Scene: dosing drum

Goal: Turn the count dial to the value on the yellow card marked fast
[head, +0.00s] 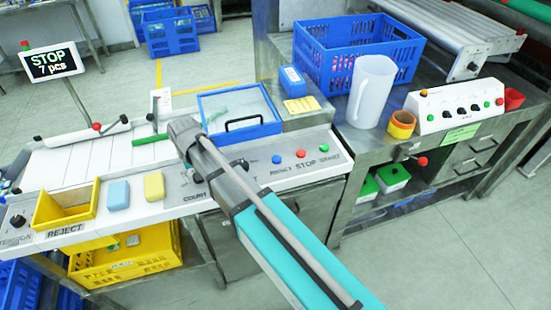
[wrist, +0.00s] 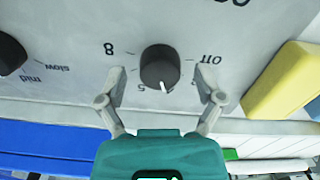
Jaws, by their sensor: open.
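The count dial (wrist: 160,66) is a round black knob on the grey panel, with an upside-down scale around it in the wrist view. Its white pointer points down, near the 5 and toward the mark right of it. An 8 is at left and "off" at right. My gripper (wrist: 160,82) is open, one finger on each side of the dial, with no clear contact. In the head view the dial (head: 197,178) sits above the COUNT label, beside my arm, which hides my fingers. A yellow card (head: 302,105) lies by a blue box; its writing is unreadable.
Another black dial (wrist: 10,54) marked slow and mid is nearby. A yellow block (wrist: 282,80) and a blue block (head: 118,194) lie beside the panel, near the yellow REJECT bin (head: 64,205). The screen (head: 52,63) reads STOP, 7 pcs. A blue-rimmed tray (head: 240,108) lies behind.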

